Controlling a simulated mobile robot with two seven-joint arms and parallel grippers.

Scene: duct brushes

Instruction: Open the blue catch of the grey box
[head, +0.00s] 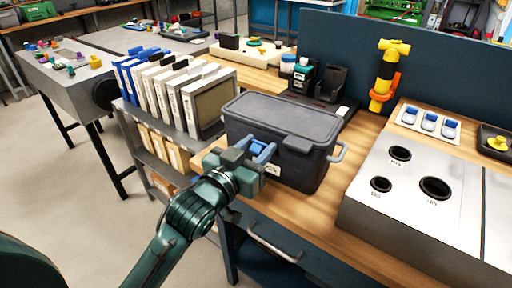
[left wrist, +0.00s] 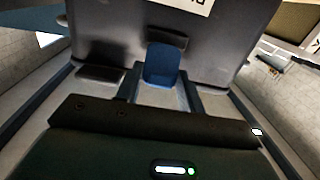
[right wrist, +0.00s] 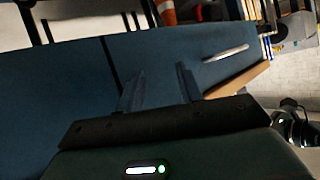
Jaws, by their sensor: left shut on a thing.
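The grey box (head: 285,122) is dark, with a closed lid, and stands on the wooden bench. Its blue catch (head: 257,147) is on the front wall and also shows in the left wrist view (left wrist: 162,66). My left gripper (head: 262,153) is at the front of the box, with one finger on each side of the catch, shut on it. The fingers also show in the left wrist view (left wrist: 162,88). My right gripper (right wrist: 158,82) is open and empty in the right wrist view, in front of a dark blue panel. It does not show in the head view.
White binders (head: 185,90) stand on a shelf left of the box. A metal block with round holes (head: 430,200) is on the right. A yellow and orange brush (head: 385,75) stands behind it. A drawer handle (head: 272,245) sticks out below the bench edge.

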